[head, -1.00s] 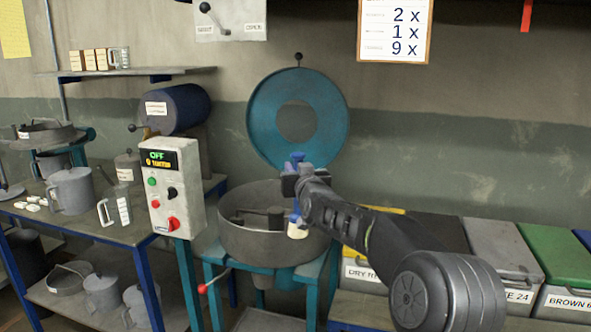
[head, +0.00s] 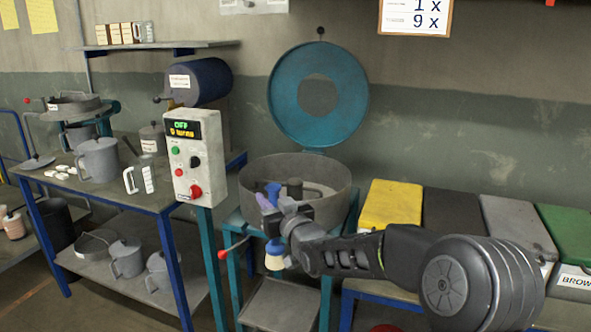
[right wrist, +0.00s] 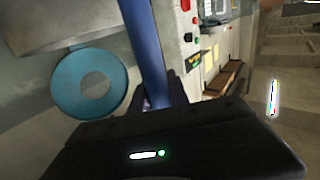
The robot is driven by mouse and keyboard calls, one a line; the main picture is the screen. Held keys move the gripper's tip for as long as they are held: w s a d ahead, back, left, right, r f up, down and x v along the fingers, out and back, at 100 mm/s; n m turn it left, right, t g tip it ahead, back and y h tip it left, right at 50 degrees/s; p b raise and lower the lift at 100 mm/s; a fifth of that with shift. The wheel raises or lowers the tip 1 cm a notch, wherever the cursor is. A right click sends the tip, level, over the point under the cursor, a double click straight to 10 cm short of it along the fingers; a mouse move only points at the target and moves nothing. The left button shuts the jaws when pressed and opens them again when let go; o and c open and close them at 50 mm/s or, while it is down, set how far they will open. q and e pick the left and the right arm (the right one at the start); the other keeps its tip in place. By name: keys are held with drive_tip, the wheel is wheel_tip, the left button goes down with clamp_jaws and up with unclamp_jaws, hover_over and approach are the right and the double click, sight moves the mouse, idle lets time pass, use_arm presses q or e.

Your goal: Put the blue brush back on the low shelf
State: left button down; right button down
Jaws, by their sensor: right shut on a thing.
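My right gripper (head: 279,221) is shut on the blue brush (head: 273,193). The brush is upright, with its blue handle above the jaws and its pale bristles (head: 274,262) below them. In the head view it shows in front of the near wall of the round grey pan (head: 322,207). In the right wrist view the blue handle (right wrist: 146,45) runs up from the jaws. A low shelf (head: 192,311) under the left table holds grey jugs and a pan; its right part looks bare. My left gripper is not in view.
A control box (head: 195,158) on a post stands left of the pan. The table (head: 120,195) behind it carries jugs and small white pieces. Lidded bins (head: 390,205) line the right side. A red-knobbed lever (head: 222,254) sticks out below the pan.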

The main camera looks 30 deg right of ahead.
drive_tip(key=s+a+f+n+y+b, duration=0.1)
drive_tip(key=s+a+f+n+y, duration=0.1)
drive_tip(key=a+f, duration=0.4)
drive_tip(key=s+a+f+n+y+b, duration=0.1)
drive_tip(key=s+a+f+y, duration=0.3)
drive_tip(key=a, duration=0.7)
wheel_tip(320, 180, down, 2)
drive_tip(key=shift+s+a+f+n+g+y, duration=0.1)
drive_tip(key=shift+s+a+n+g+y, duration=0.25)
drive_tip(key=shift+s+n, duration=0.6)
drive_tip(key=shift+s+d+m, duration=0.2)
drive_tip(key=shift+m, duration=0.05)
